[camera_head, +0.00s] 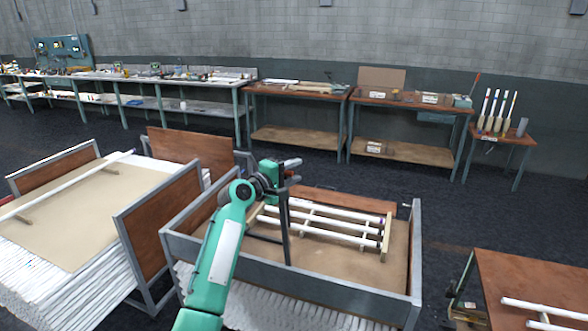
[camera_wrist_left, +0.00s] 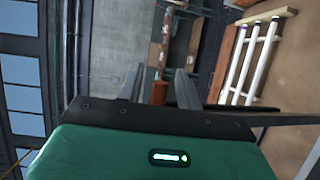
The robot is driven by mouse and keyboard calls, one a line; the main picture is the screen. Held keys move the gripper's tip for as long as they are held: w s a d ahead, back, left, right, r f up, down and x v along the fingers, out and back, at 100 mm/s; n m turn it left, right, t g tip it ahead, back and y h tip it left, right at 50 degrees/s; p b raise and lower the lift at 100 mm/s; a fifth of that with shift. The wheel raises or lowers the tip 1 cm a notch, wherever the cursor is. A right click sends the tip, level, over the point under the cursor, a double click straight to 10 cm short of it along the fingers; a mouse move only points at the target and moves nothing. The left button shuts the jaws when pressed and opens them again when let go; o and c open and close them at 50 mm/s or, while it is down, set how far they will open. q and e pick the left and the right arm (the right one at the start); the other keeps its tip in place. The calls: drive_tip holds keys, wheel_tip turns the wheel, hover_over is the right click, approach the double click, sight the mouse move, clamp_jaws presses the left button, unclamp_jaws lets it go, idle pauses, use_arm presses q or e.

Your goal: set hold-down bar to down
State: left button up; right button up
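My left gripper (camera_head: 291,170) is raised above the left part of a grey-framed crate (camera_head: 290,263). In the left wrist view its two fingers (camera_wrist_left: 158,86) stand apart with nothing visibly held between them. A dark upright bar (camera_head: 286,232) stands just below the gripper, with a thin crosspiece beside it; it appears to be the hold-down bar, standing up. I cannot tell whether the gripper touches it. White tubes (camera_head: 335,228) lie on a wooden rack in the crate; they also show in the left wrist view (camera_wrist_left: 245,62). My right gripper is out of view.
A second crate (camera_head: 157,240) with a brown end panel stands at left, with a long white tube (camera_head: 70,184) on it. A brown table (camera_head: 525,285) with tubes is at lower right. Workbenches (camera_head: 410,101) line the back wall. Dark floor lies between.

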use_arm(q)
drive_tip(key=shift+w+d, duration=0.15)
drive_tip(key=shift+w, duration=0.05)
drive_tip(key=shift+c, duration=0.5)
clamp_jaws()
drive_tip(key=shift+w, duration=0.15)
